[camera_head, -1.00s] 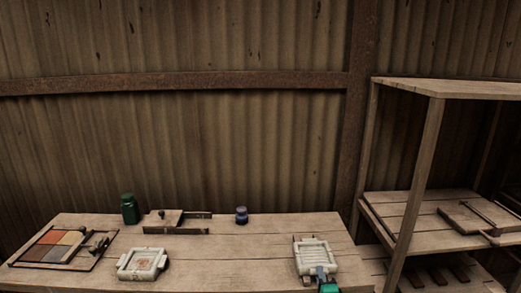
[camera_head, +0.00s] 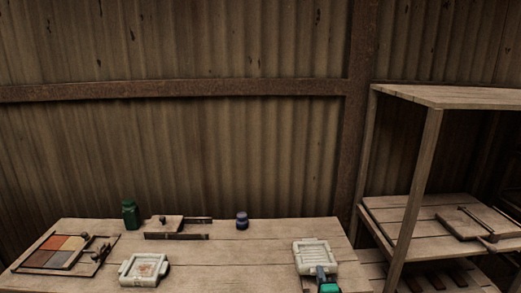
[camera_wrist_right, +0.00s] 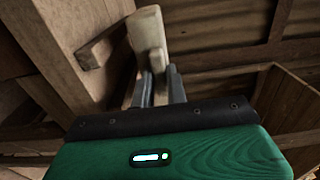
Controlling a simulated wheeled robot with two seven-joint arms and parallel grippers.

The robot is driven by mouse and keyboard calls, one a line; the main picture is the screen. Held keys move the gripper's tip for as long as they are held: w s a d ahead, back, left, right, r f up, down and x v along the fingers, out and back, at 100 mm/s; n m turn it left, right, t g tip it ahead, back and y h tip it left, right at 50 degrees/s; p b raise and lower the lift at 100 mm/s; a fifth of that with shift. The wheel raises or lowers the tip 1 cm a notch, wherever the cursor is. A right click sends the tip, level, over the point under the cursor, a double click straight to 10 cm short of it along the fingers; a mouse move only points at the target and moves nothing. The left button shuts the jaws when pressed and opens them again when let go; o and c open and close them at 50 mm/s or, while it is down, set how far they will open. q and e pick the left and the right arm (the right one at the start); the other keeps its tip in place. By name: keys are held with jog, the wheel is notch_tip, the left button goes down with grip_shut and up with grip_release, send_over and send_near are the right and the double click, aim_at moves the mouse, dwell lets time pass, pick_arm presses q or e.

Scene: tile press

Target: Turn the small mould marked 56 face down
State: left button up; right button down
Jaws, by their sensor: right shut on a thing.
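A pale mould with a ridged face (camera_head: 316,252) is at the right front of the table, at my right gripper (camera_head: 321,274). The gripper is shut on its near edge. In the right wrist view the right gripper's fingers (camera_wrist_right: 159,88) close on this pale mould (camera_wrist_right: 148,34), seen edge-on. A second pale mould (camera_head: 145,268), with a reddish patterned face up, lies at the left front of the table. I cannot read the number 56 on either mould. My left gripper is not in view.
The wooden table (camera_head: 225,268) is clear between the moulds. A colour tray (camera_head: 57,252) lies at its left. A green jar (camera_head: 130,214), a small press-like wooden piece (camera_head: 166,223) and a blue jar (camera_head: 242,220) stand at the back. A wooden shelf (camera_head: 403,235) is at the right.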

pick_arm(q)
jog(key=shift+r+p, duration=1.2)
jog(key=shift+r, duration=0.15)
pick_arm(e)
jog(key=shift+r, duration=1.6)
